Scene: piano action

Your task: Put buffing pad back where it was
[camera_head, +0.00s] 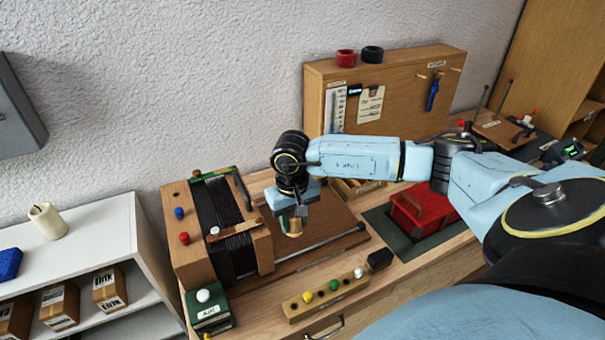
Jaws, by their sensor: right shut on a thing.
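My right gripper (291,213) comes in from the right and points down over the brown board at the middle of the bench. It is shut on a small yellow-brown piece (293,229), which may be the buffing pad; its shape is partly hidden by the fingers. Whether the piece touches the board below is hard to tell. My left gripper is not in view.
A wooden block with dark strings (230,225) stands left of the gripper. In front lie a wooden strip (325,294) with coloured knobs and a black block (379,259). A red box (422,208) sits right; a tool panel (400,90) stands behind.

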